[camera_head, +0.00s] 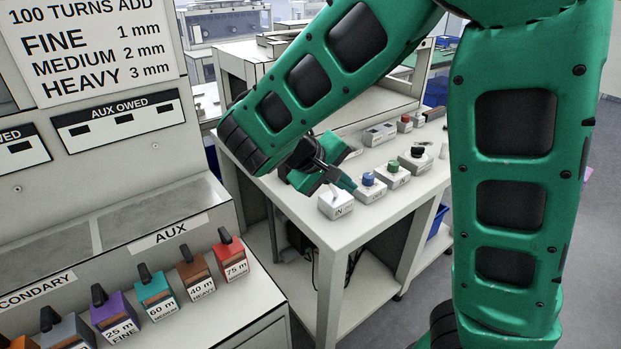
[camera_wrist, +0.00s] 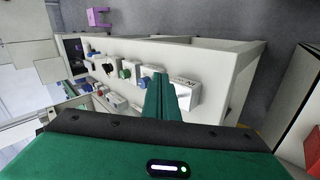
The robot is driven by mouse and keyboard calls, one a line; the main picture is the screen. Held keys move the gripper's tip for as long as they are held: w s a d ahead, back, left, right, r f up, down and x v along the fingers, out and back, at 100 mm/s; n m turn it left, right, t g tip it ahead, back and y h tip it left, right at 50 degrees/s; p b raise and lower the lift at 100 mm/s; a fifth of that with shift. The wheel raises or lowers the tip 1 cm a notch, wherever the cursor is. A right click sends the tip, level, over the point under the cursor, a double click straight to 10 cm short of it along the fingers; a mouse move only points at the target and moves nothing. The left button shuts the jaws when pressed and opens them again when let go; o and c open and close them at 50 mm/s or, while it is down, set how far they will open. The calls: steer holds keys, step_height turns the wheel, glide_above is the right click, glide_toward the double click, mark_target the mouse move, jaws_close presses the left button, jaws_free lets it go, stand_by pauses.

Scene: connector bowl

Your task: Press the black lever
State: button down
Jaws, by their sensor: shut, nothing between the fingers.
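A white box with a black top control (camera_head: 417,152) stands on the light table, at the right end of a row of similar boxes. It also seems to show as a small dark-topped box in the wrist view (camera_wrist: 107,67), too small to tell its shape. My gripper (camera_head: 347,184) is shut and empty, with its green fingers pointing down between the white "IN" box (camera_head: 336,206) and the blue-topped box (camera_head: 369,187). In the wrist view my fingertips (camera_wrist: 160,78) overlap the blue-topped box and lie beside the "IN" box (camera_wrist: 187,92). Contact cannot be told.
A green-topped box (camera_head: 394,175) stands between the blue-topped and black-topped boxes. More small boxes, one red-topped (camera_head: 405,123), stand farther back on the table (camera_head: 385,215). At left, a cabinet holds several coloured blocks with dark handles, including a red one (camera_head: 231,260).

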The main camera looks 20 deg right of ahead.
steer(key=w+a+r+n+t+h, duration=0.1)
steer(key=a+n+t, duration=0.1)
steer(key=a, duration=0.6)
steer(key=w+a+r+n+t, duration=0.1)
steer(key=a+t, duration=0.3)
steer(key=a, duration=0.4)
steer(key=shift+a+r+n+h, duration=0.4)
steer(key=shift+r+n, duration=0.2)
steer(key=shift+r, duration=0.1)
steer(key=shift+w+d, duration=0.15)
glide_toward(330, 187)
steer(key=shift+w+d+r, duration=0.2)
steer(key=shift+w, duration=0.6)
steer(key=shift+w+d+r, duration=0.2)
steer(key=shift+w+d, duration=0.05)
steer(key=shift+w, duration=0.55)
steer(key=shift+w+d+r, duration=0.2)
steer(key=shift+w, duration=0.6)
steer(key=shift+r, duration=0.1)
